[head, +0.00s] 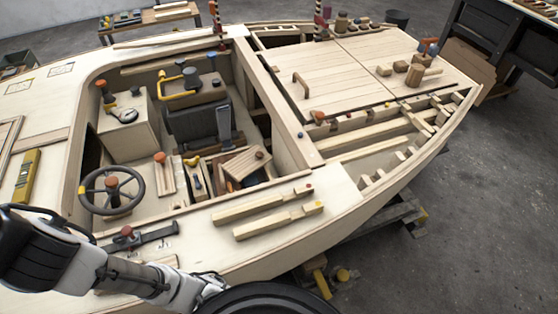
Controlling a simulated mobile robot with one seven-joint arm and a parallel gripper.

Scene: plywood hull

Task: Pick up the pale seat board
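A pale slatted board (245,163) lies tilted in the cockpit, over an open compartment, with a dark round knob at its upper right. It looks the most like a seat board, but I cannot be sure. Two other pale long pieces, an upper one (262,205) and a lower one (278,221), lie side by side on the near side deck. My arm enters at the lower left, over the near deck edge. My gripper does not show, and nothing is seen held.
The plywood hull (340,215) stands on trestles. A steering wheel (112,190), a dark seat (200,122) and a pale box (128,132) crowd the cockpit. A dark clamp-like tool (140,238) lies on the near deck. The grey floor (480,220) at right is mostly clear.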

